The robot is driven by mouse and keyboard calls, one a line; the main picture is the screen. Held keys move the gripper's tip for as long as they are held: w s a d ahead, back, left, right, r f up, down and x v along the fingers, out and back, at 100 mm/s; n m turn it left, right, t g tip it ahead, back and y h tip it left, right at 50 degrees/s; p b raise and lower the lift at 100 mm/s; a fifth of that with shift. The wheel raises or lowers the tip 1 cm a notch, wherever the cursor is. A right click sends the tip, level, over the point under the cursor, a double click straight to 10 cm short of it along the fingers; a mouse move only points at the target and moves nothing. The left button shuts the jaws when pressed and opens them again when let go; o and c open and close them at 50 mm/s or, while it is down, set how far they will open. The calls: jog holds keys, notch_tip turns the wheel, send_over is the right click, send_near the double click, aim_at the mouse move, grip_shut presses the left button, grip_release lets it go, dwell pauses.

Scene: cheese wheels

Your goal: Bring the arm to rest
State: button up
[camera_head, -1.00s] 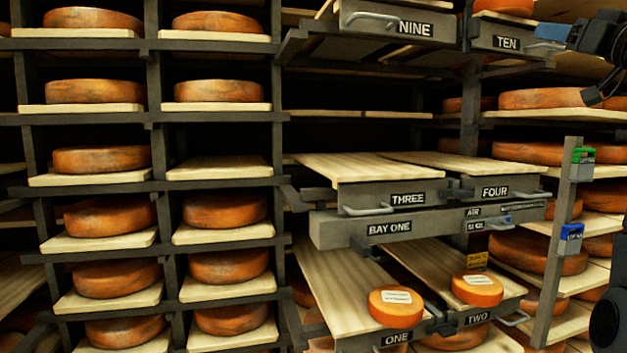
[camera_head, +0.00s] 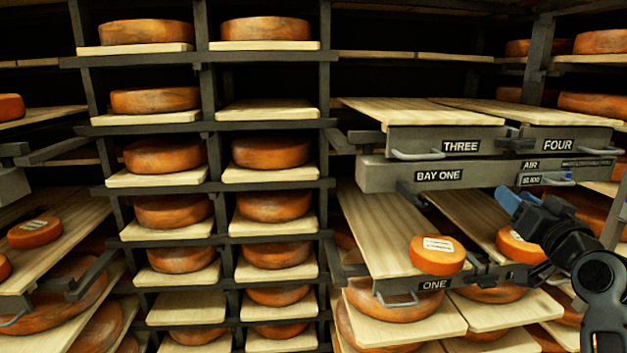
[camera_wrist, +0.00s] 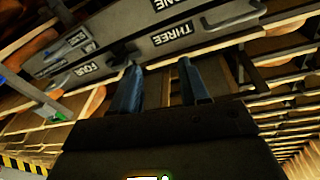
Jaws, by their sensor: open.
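My gripper (camera_head: 510,200) shows at the right in the head view, in front of the bay's right side, with its blue fingertips pointing up and left. In the wrist view my gripper (camera_wrist: 162,85) is open, with two blue fingers apart and nothing between them. Beyond the fingers there, the drawer front marked THREE (camera_wrist: 172,42) appears tilted. My dark arm covers part of the lower right of the head view and partly hides the cheese wheel on board two (camera_head: 513,243).
The boards of three (camera_head: 420,112) and four are bare above the BAY ONE beam (camera_head: 450,176). A labelled cheese wheel (camera_head: 436,255) sits at the front of board one (camera_head: 375,225). Racks of cheese wheels fill the middle. Another pulled-out board with a wheel (camera_head: 35,232) is at far left.

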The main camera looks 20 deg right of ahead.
jog(key=s+a+f+n+g+y, duration=0.1)
jog(key=s+a+f, duration=0.7)
jog(key=a+f, duration=0.2)
jog(key=s+a+f+n+g+y, duration=0.1)
jog(key=s+a+f+y, duration=0.1)
jog(key=s+a+f, duration=0.75)
jog(key=s+a+r+n+y, duration=0.1)
jog(key=s+a+n+y, duration=0.1)
jog(key=s+a, duration=0.4)
jog(key=s+a+r+n+g+y, duration=0.1)
jog(key=s+a, duration=0.6)
jog(key=s, duration=0.8)
jog(key=shift+n+y, duration=0.4)
jog(key=shift+n, duration=0.5)
jog(key=shift+s, duration=0.1)
